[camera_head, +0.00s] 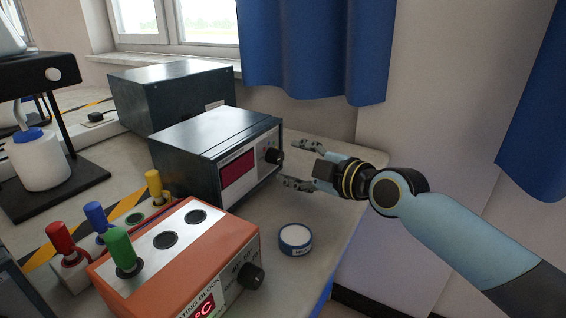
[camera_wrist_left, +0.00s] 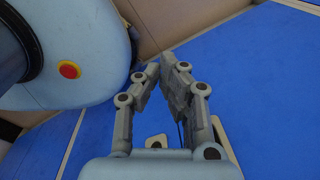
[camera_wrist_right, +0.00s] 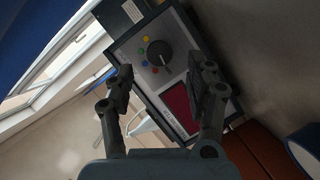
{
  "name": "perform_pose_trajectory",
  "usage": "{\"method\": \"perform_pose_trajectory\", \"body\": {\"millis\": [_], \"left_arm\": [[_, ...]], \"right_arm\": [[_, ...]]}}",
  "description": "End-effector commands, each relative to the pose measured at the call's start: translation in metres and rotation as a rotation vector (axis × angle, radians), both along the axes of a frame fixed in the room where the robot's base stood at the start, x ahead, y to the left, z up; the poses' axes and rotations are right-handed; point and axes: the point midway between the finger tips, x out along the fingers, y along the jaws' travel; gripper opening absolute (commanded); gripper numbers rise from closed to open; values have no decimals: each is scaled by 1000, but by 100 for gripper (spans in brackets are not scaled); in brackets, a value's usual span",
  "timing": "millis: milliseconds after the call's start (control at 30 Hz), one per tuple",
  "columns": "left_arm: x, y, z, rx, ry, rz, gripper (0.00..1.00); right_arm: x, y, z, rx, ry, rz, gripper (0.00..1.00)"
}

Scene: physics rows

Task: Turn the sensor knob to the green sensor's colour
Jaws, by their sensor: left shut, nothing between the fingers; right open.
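The sensor knob (camera_head: 273,156) is a black dial on the front of the dark instrument box (camera_head: 215,140). The green sensor (camera_head: 119,250) stands upright in the orange heating block (camera_head: 240,240). My left gripper (camera_wrist_left: 162,66) is shut and empty, away from the bench.
Red (camera_head: 60,238), blue (camera_head: 96,216) and yellow (camera_head: 154,184) sensors stand left of the block. A small round white-topped tub (camera_head: 295,238) sits near the bench edge. Another dark box (camera_head: 172,92) stands behind. A white bottle (camera_head: 38,160) is at left.

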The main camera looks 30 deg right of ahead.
Motion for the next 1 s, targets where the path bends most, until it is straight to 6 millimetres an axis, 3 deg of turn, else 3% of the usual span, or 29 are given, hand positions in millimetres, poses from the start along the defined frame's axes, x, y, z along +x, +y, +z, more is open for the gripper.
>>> {"method": "perform_pose_trajectory", "body": {"millis": [233,400,600,1000], "left_arm": [[16,-1,-5,-1,-24,-1,0],[26,-1,-4,-1,-39,-2,0],[22,-1,-4,-1,-33,-1,0],[15,0,-5,-1,-22,-1,0]], "right_arm": [[33,7,-8,1,0,0,55],[39,8,-8,0,0,1,55],[39,8,-8,0,0,1,55],[39,8,-9,0,1,1,3]]}}
